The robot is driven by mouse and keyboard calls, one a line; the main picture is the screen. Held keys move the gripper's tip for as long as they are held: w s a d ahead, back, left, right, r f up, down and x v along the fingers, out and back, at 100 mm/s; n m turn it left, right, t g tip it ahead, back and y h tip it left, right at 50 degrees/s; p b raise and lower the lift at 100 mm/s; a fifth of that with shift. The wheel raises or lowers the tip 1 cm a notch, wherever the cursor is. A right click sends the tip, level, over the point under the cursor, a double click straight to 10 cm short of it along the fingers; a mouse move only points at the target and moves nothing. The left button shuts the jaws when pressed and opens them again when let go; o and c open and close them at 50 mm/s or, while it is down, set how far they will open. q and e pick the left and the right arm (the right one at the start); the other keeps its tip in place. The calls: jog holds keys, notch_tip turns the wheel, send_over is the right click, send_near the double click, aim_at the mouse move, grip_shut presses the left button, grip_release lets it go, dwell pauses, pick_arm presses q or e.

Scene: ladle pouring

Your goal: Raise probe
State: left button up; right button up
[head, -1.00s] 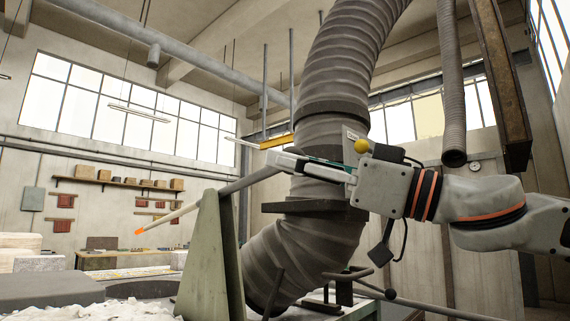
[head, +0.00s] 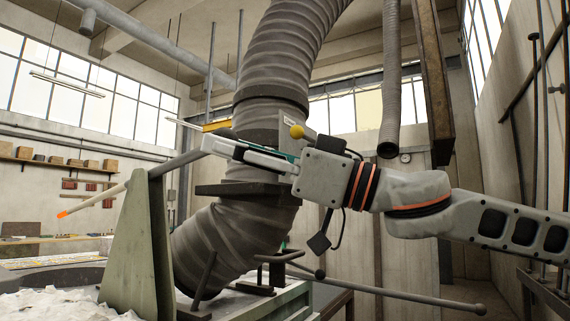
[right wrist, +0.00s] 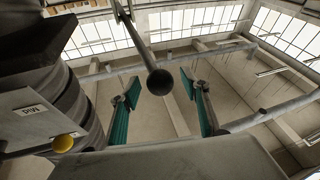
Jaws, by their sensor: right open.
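The probe (head: 105,197) is a long rod with an orange tip, slanting up to the right across the top of a grey-green stand (head: 130,235) in the head view. Its thick end reaches my right gripper (head: 225,148). In the right wrist view, a dark rod with a rounded end (right wrist: 160,82), apparently the probe's near end, shows between the two parted fingers (right wrist: 162,92). Both fingers have teal inner faces, with gaps beside the rod. The right gripper is open; contact with the rod cannot be told. My left gripper is not in view.
A large ribbed duct (head: 270,85) rises behind the gripper. A plate with a yellow ball (head: 297,131) is close to the wrist; the ball also shows in the right wrist view (right wrist: 63,143). A ball-ended bar (head: 400,295) extends low right. White rubble (head: 60,305) lies lower left.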

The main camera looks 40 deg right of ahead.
jog(key=v, duration=1)
dwell(0.7)
jog(key=shift+s, duration=0.1)
dwell(0.5)
